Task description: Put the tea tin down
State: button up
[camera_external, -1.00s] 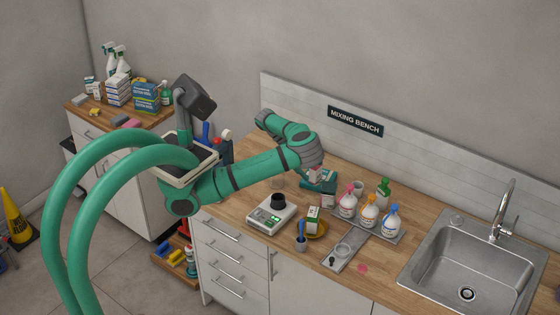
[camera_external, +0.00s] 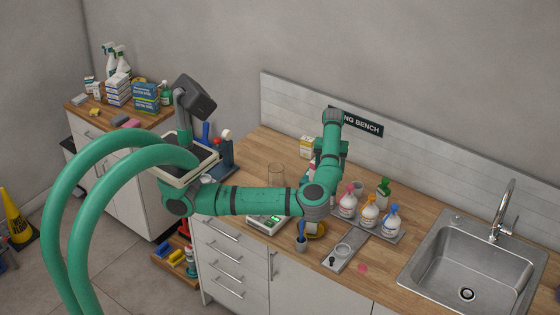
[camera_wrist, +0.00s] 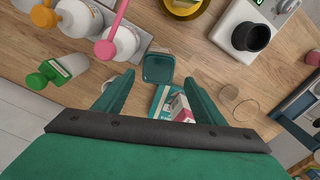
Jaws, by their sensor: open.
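My gripper (camera_wrist: 158,80) is open in the wrist view, its two green fingers apart. Between and beyond them on the counter lies a teal-and-white box (camera_wrist: 160,98). A small white carton with a pink face (camera_wrist: 180,108) is beside or on it, near the right finger. A dark green, square, open-topped container (camera_wrist: 158,68) stands just past the fingertips. I cannot tell which of these is the tea tin; no label is readable. No finger visibly touches any of them. In the external view my arm hides the gripper and most of this spot.
A tray of pump bottles (camera_external: 369,214) stands right of my arm. A white-and-yellow box (camera_external: 306,147) is near the wall. The sink (camera_external: 470,265) is at right.

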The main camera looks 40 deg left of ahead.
jog(key=f, duration=1.3)
jog(key=shift+w+f, duration=0.15)
jog(key=shift+w, duration=0.05)
jog(key=c, duration=1)
